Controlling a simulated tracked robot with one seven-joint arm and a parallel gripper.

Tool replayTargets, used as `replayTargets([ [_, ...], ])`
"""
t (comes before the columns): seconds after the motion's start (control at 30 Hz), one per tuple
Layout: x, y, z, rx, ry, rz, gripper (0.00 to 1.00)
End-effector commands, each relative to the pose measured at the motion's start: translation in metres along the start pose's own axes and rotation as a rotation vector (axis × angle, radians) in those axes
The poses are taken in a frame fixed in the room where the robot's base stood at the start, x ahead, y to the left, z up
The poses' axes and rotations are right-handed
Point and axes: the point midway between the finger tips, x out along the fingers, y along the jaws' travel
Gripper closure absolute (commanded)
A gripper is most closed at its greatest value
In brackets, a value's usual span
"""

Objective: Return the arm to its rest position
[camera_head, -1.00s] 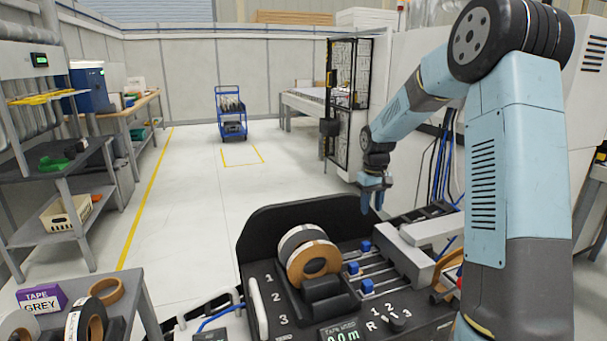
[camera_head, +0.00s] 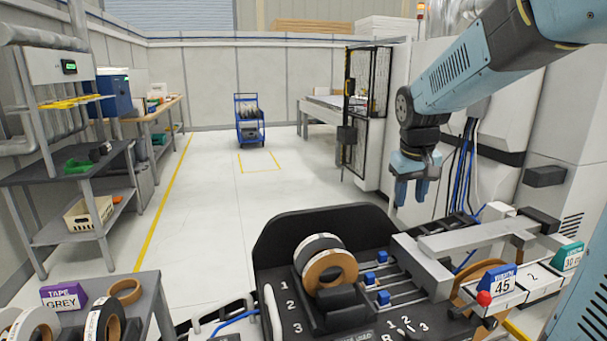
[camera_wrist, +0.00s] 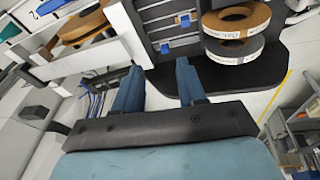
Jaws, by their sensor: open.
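My gripper (camera_head: 411,192) hangs pointing down at the end of my light-blue arm, in the air behind the right part of the black machine panel. Its two blue fingers are apart with nothing between them. In the wrist view my gripper (camera_wrist: 158,85) also shows open and empty. Tape rolls (camera_head: 325,264) stand on the black panel (camera_head: 280,240), left of my gripper and apart from it. The rolls also show at the upper right of the wrist view (camera_wrist: 237,30).
Blue clamps (camera_head: 377,278) sit on rails beside the rolls. A grey block (camera_head: 425,265) and bar stand right of them. A side table (camera_head: 150,283) holds more rolls and a purple tape box (camera_head: 65,297). A blue cart (camera_head: 249,120) stands on the open floor behind.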

Motion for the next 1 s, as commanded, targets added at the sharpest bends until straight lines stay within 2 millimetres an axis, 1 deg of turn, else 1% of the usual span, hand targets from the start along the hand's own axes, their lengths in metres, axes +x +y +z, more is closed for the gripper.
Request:
replayTargets([
  [0.03,-0.008,-0.002,0.009,0.007,0.015,0.003,0.60],
  [0.2,-0.028,-0.006,0.040,0.037,0.056,0.003,0.60],
  [0.5,-0.054,-0.014,0.095,0.085,0.132,-0.011,0.60],
  [0.8,-0.067,-0.022,0.151,0.135,0.209,-0.044,0.60],
  [1.0,-0.069,-0.026,0.178,0.159,0.247,-0.068,0.60],
])
